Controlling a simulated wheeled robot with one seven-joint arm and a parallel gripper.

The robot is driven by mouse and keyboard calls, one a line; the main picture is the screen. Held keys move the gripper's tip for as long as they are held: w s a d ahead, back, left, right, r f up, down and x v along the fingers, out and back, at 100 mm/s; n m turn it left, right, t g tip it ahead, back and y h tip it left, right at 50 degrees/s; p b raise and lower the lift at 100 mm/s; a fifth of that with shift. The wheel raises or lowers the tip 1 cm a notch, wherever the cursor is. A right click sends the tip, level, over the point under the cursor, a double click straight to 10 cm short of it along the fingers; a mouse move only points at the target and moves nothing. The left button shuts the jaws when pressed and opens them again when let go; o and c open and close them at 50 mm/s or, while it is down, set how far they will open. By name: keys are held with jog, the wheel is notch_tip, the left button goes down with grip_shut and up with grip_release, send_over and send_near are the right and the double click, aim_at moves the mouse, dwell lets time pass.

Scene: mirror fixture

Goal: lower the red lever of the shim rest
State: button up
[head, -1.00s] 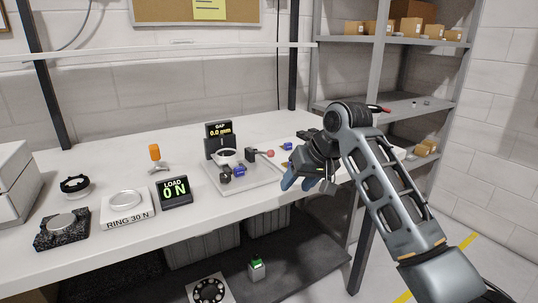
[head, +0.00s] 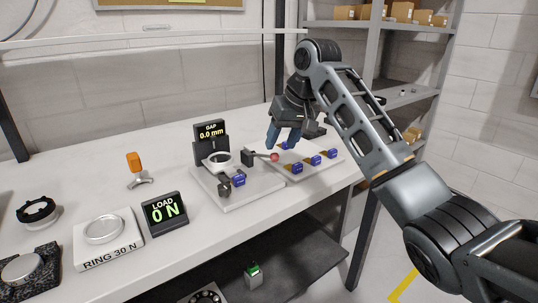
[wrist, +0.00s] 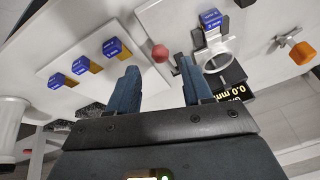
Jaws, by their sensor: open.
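The shim rest is a grey plate (head: 254,191) with a white ring (head: 218,161), a black block (head: 248,157) and a display reading GAP 0.0 mm (head: 211,131). Its lever ends in a red ball (head: 275,157) and sticks out to the right of the block. My gripper (head: 284,140) is open and empty, fingers pointing down, just above and behind the red ball. In the wrist view the red ball (wrist: 160,53) lies between the two blue fingertips (wrist: 158,65), beyond them. I cannot tell the exact height gap. A blue shim block (head: 238,180) sits on the plate.
A tray (head: 325,172) with several blue shims lies right of the rest. A display reading LOAD 0 N (head: 165,212), a ring block marked RING 30 N (head: 108,250) and an orange-topped stand (head: 134,163) are to the left.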

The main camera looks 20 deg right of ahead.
aim_at(276, 154)
jog(key=x, duration=0.6)
jog(key=shift+w+f, duration=0.1)
jog(key=shift+f, duration=0.2)
jog(key=shift+c, duration=0.3)
grip_shut()
